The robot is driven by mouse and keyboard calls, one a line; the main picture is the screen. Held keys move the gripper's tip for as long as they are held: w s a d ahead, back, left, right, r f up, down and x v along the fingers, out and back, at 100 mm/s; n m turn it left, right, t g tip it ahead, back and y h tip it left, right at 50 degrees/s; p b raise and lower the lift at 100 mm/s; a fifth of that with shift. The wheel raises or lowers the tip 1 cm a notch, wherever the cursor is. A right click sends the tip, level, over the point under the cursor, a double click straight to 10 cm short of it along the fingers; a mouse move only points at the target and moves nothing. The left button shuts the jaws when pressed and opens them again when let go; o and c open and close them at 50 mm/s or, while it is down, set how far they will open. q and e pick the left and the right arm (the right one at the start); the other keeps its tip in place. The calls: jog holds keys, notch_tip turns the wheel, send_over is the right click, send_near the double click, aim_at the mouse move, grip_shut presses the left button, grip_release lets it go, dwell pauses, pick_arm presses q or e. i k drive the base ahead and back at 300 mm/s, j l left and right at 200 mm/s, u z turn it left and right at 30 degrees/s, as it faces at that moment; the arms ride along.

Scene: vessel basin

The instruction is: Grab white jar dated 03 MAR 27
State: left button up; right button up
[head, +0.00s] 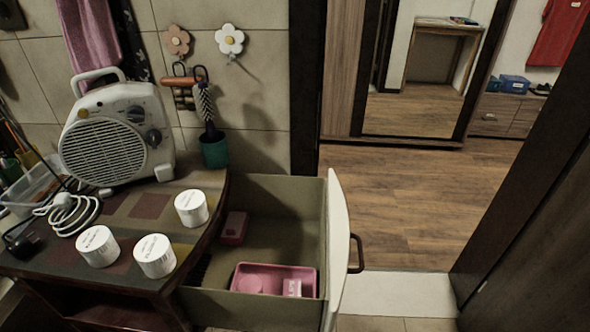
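Three white jars stand on the dark cabinet top (135,285) in the head view. One jar (191,208) is at the back right, near the cabinet's right edge. A second jar (97,246) is at the front left. A third jar (155,256) is at the front, just right of the second. Each has dark print on it, too small to read, so I cannot tell which one is dated 03 MAR 27. Neither of my grippers is in view.
A white fan heater (115,135) and a coiled white cable (70,213) take up the top's back left. An open drawer (270,205) to the right holds a pink tray (273,270). A green cup with a brush (215,151) stands behind. Wooden floor (420,200) lies beyond.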

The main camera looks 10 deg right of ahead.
aim_at(98, 245)
jog(key=k+l, duration=0.1)
jog(key=l, duration=0.3)
jog(key=k+l+z, duration=0.1)
jog(key=l, duration=0.35)
jog(key=u, duration=1.05)
